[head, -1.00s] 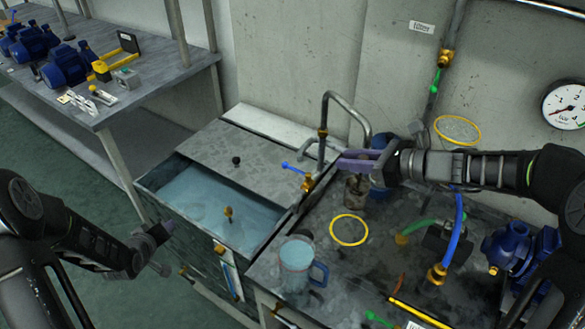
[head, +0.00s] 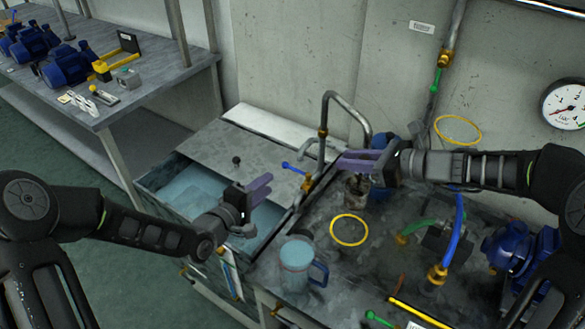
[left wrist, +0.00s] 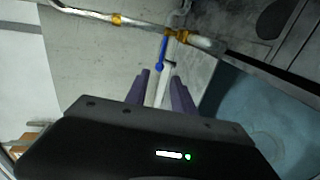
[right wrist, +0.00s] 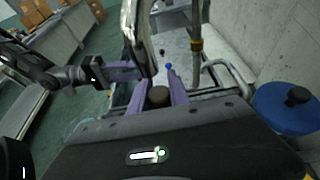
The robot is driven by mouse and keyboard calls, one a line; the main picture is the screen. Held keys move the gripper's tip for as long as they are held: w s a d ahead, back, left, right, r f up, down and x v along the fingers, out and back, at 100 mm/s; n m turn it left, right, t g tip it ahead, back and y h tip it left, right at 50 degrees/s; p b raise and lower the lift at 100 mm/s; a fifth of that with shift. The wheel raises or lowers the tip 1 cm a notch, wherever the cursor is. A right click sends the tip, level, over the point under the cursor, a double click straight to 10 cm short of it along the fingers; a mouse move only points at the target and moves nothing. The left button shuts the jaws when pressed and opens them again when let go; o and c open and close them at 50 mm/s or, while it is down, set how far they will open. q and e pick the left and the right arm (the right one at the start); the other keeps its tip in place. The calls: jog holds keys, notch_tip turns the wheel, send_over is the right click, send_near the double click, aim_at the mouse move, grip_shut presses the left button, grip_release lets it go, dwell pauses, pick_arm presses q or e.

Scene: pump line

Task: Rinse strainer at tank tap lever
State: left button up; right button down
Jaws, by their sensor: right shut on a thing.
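The strainer (head: 357,187), a small dark metal cylinder, hangs under my right gripper (head: 362,161), beside the bent tap pipe. The right wrist view shows its brown round top (right wrist: 158,95) between the purple fingers, which are shut on it. The tap's blue lever (head: 293,168) sits on a brass valve at the tank's right edge. My left gripper (head: 260,190) is over the open tank water (head: 190,190), left of the lever and apart from it. In the left wrist view its fingers are spread and empty, with the blue lever (left wrist: 161,55) beyond the gap.
A blue-handled jug (head: 297,265) and a yellow ring (head: 349,230) are on the bench. Hoses and a blue pump (head: 520,255) crowd its right side. The curved tap pipe (head: 345,104) rises between the tank and bench. A grey lid (head: 225,145) covers the tank's back.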

aim_at(292, 169)
pick_arm(q)
jog(key=shift+s+d, duration=0.3)
jog(key=shift+d, duration=0.15)
jog(key=shift+w, duration=0.1)
jog(key=x, duration=1.2)
jog(key=shift+d+f, duration=0.1)
jog(key=shift+c, duration=0.2)
grip_shut()
dwell(0.8)
